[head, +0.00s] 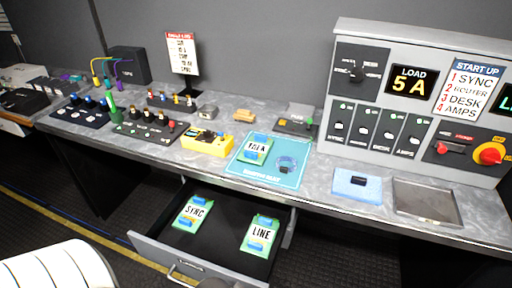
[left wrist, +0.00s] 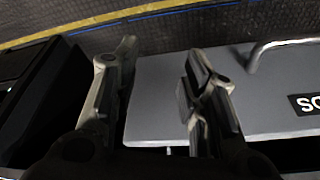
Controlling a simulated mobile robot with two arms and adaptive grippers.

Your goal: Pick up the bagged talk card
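The talk card (head: 257,147), green and white with blue pieces and the word TALK, lies on the teal mat (head: 236,168) on the counter. Whether it is in a bag is too small to tell. Two similar cards, SYNC (head: 194,212) and LINE (head: 261,234), lie in the open dark drawer (head: 222,226) below. My left gripper (left wrist: 160,58) shows in the left wrist view with its fingers apart and nothing between them. It is near a grey panel (left wrist: 250,90) with a metal handle.
A coiled blue item (head: 286,163) lies on the mat beside the talk card. A yellow box (head: 207,142) stands left of the mat. A blue pad (head: 357,185) and a metal tray (head: 427,202) lie to the right. The open drawer juts out below the counter.

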